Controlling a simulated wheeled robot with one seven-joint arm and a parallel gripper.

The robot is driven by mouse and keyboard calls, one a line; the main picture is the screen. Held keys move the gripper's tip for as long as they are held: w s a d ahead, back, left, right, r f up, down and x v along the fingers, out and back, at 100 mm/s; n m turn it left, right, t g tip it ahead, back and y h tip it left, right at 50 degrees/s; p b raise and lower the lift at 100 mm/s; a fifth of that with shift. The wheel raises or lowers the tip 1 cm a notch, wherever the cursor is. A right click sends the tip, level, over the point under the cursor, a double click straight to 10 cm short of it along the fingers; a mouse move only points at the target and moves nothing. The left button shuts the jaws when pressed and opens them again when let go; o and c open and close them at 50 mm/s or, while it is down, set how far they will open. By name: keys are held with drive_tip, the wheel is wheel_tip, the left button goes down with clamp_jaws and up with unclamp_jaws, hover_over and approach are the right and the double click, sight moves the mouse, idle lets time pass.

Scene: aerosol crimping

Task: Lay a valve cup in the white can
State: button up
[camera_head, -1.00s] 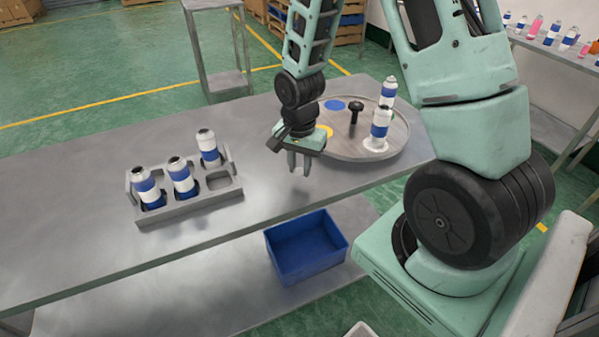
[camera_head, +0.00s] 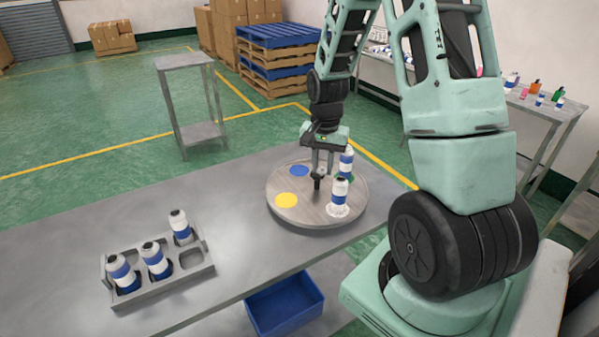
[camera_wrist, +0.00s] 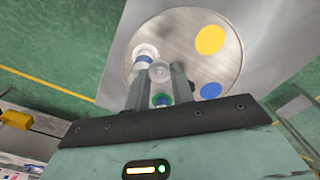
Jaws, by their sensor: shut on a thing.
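A white can with blue bands (camera_head: 340,190) stands upright on the turntable's white spot, right of and below my gripper. In the wrist view this can (camera_wrist: 145,53) is just up and left of the held piece. A second banded can (camera_head: 346,160) stands on the green spot behind, partly hidden in the wrist view.
The turntable's blue spot (camera_head: 299,170) and yellow spot (camera_head: 286,200) are bare. A grey rack (camera_head: 190,277) with several banded cans and an empty slot stands at the left. A blue bin (camera_head: 285,306) is below the table edge. The tabletop between rack and turntable is clear.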

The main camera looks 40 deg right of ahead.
drive_tip(key=p, duration=0.2)
approach(341, 180)
drive_tip(key=shift+f+b, duration=2.3)
drive_tip(key=shift+f, duration=0.55)
drive_tip(key=shift+p, duration=0.3)
drive_tip(key=o, duration=1.6)
drive_tip(key=shift+r, duration=0.1)
wheel_tip(341, 180, up, 7)
drive_tip(key=p, duration=0.5)
drive_tip(key=shift+p, duration=0.3)
